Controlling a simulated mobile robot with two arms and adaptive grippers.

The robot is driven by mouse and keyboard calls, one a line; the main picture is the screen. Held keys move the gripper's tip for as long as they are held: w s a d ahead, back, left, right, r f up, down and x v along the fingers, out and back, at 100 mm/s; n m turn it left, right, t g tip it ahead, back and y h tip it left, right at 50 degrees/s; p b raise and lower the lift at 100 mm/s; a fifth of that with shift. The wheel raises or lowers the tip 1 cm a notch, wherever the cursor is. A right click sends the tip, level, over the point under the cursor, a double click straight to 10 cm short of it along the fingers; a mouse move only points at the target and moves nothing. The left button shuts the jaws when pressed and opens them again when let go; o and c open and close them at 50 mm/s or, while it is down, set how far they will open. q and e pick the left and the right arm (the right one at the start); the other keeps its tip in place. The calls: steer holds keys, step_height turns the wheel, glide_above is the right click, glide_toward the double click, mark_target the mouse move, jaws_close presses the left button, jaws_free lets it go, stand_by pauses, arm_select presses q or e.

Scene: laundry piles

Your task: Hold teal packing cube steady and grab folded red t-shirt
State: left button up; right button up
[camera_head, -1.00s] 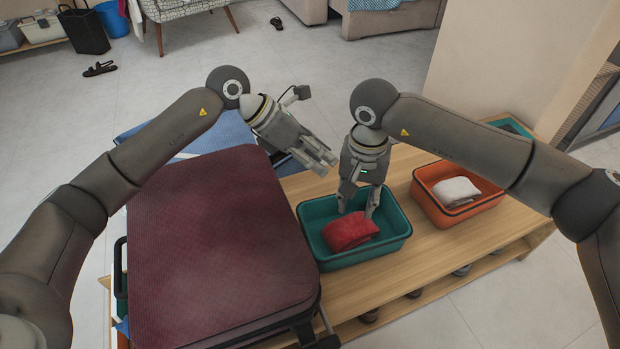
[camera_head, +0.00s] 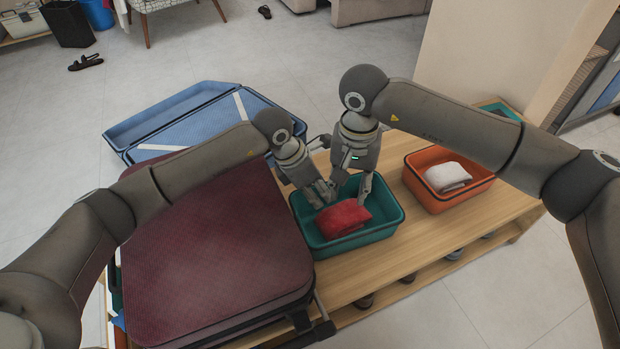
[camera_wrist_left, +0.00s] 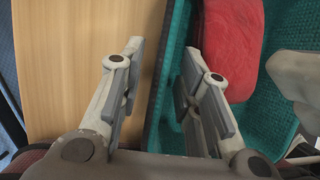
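The teal packing cube (camera_head: 372,236) is an open box on the wooden bench. The folded red t-shirt (camera_head: 343,218) lies inside it. My left gripper (camera_head: 318,196) is at the cube's left side. In the left wrist view my left gripper (camera_wrist_left: 163,58) is open, with the teal cube's wall (camera_wrist_left: 166,75) between its fingers, one over the wood and one inside. My right gripper (camera_head: 352,188) is open over the cube, its fingers reaching down at the far side of the red t-shirt.
A dark red suitcase (camera_head: 215,240) stands close at the left of the teal cube. An orange packing cube (camera_head: 463,198) with a folded white cloth (camera_head: 447,177) is to the right. A blue open case (camera_head: 170,120) lies behind the suitcase. Bare bench (camera_head: 420,248) shows in front.

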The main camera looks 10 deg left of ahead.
arm_select(q)
steer(key=shift+x, duration=0.85)
steer(key=shift+c, duration=0.3)
jaws_close()
